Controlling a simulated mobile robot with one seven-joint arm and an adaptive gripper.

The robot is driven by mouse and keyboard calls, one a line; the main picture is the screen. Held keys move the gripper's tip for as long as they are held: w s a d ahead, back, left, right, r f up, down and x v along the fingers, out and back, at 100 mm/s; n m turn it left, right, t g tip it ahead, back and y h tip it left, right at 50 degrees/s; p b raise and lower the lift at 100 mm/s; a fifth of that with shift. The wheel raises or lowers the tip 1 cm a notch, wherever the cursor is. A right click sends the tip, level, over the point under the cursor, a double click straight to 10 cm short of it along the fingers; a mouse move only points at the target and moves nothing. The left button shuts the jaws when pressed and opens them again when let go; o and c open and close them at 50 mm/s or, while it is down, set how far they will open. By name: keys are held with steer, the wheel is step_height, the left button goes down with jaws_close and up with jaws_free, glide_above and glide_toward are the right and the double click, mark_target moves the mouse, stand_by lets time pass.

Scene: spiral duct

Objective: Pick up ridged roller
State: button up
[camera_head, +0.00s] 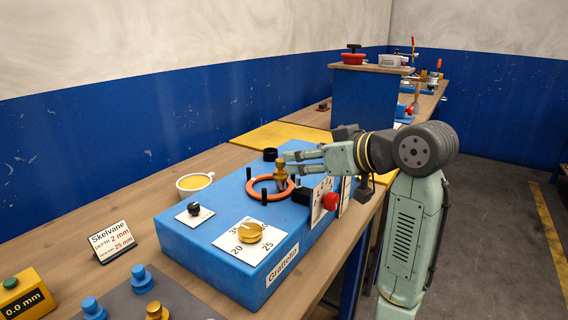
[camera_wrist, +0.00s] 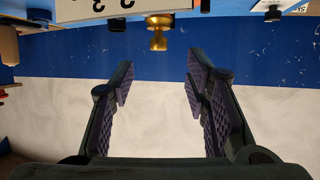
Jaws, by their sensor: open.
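A small brass ridged piece (camera_head: 281,178), which looks like the roller, stands upright inside an orange ring (camera_head: 268,195) on top of a blue machine (camera_head: 195,237). My gripper (camera_head: 288,163) is open, its fingers level and pointing left at the height of the piece's top in the head view. In the wrist view, the brass piece (camera_wrist: 158,32) hangs upside down in the picture, beyond the gap between my open fingertips (camera_wrist: 160,75). Nothing is between the fingers there. The head view does not show clearly whether a finger touches the piece.
Black pegs (camera_head: 249,174) stand around the ring. A brass dial (camera_head: 250,231) and a red button (camera_head: 330,201) are on the machine. Blue rollers (camera_head: 141,278) and another brass one (camera_head: 156,311) stand on a grey plate at front left.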

mark_target(281, 159)
steer(key=p+x, duration=0.3)
steer(key=x, duration=0.6)
steer(key=shift+d, duration=0.15)
steer(key=shift+c, duration=0.5)
jaws_close()
